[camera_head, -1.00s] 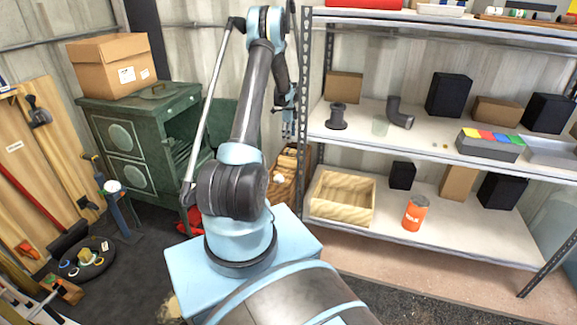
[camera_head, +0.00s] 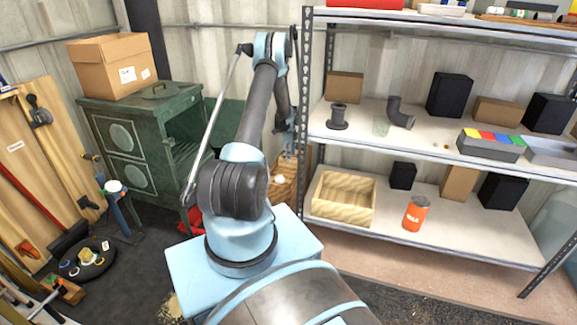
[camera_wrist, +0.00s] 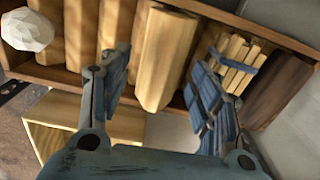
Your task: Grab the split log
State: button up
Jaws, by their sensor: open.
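Several pale split logs stand in a wooden crate in the wrist view. One split log (camera_wrist: 166,58) lies between the two fingers of my gripper (camera_wrist: 160,78), which are spread apart with a gap on each side of it. I cannot tell whether the fingertips reach past its near end. In the head view my gripper (camera_head: 287,146) hangs down over the crate (camera_head: 283,188) beside the shelf post, small and partly hidden.
The crate also holds a banded bundle of sticks (camera_wrist: 238,62) and a dark brown block (camera_wrist: 280,88). A white faceted lump (camera_wrist: 27,30) is at the upper left. The metal shelf post (camera_head: 314,120) stands close right of my gripper; a green stove (camera_head: 140,140) is left.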

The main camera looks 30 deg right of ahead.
notch_tip(320, 180, down, 5)
jog(key=shift+w+r, duration=0.1)
jog(key=shift+w, duration=0.05)
jog(key=c, duration=1)
